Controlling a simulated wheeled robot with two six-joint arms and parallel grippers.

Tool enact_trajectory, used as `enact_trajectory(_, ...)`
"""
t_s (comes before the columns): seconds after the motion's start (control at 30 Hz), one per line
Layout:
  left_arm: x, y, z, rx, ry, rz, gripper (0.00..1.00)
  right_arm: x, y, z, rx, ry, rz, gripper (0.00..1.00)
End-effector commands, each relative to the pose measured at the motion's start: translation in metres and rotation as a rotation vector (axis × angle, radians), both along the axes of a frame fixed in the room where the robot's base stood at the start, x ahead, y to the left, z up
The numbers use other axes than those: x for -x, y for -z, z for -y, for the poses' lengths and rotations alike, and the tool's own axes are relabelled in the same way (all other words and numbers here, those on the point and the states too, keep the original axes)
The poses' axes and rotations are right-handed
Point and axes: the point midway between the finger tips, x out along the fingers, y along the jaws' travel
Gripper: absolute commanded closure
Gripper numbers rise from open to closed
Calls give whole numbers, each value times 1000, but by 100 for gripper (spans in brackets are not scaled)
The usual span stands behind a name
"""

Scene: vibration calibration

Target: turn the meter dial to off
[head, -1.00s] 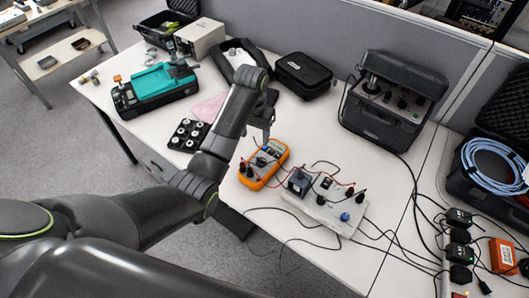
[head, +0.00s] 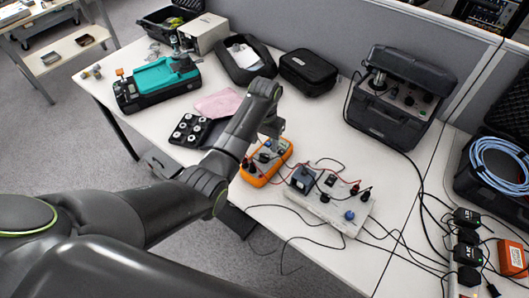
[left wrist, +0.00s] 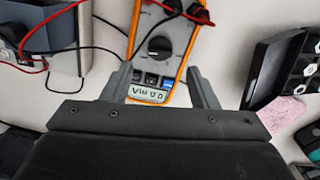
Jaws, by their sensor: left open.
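The orange multimeter (head: 259,178) lies on the white table, partly hidden by my left arm in the head view. It also shows in the left wrist view (left wrist: 165,67), upside down, with a dark round dial (left wrist: 158,47) on its grey face and a display at its near end. The dial's exact setting is too small to read. My left gripper (head: 272,133) is over the meter. In the left wrist view my left gripper (left wrist: 160,85) is open, its fingers on either side of the meter's display end, with the dial beyond them. Its jaws hold nothing. My right gripper is not in view.
A white terminal box (head: 325,207) with black knobs and wires stands right of the meter. A black tray with white pucks (head: 188,129) and a pink cloth (head: 215,103) lie to its left. A large black case (head: 395,105) stands behind. Cables cross the table front.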

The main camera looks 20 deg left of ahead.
Motion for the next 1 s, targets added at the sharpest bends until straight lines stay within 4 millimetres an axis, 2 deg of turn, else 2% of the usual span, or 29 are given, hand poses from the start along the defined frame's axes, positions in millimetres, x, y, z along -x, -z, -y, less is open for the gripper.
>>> enact_trajectory(0.1,1,25,0,0,0,-3,46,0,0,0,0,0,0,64)
enact_trajectory(0.3,0,50,0,0,1,-1,46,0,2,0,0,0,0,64)
enact_trajectory(0.5,0,59,0,0,1,1,46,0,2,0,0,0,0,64)
enact_trajectory(0.73,0,60,0,0,1,1,46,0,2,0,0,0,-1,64)
enact_trajectory(0.77,0,60,0,0,1,1,48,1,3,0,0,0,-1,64)
enact_trajectory(1.0,0,60,0,0,1,1,79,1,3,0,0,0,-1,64)
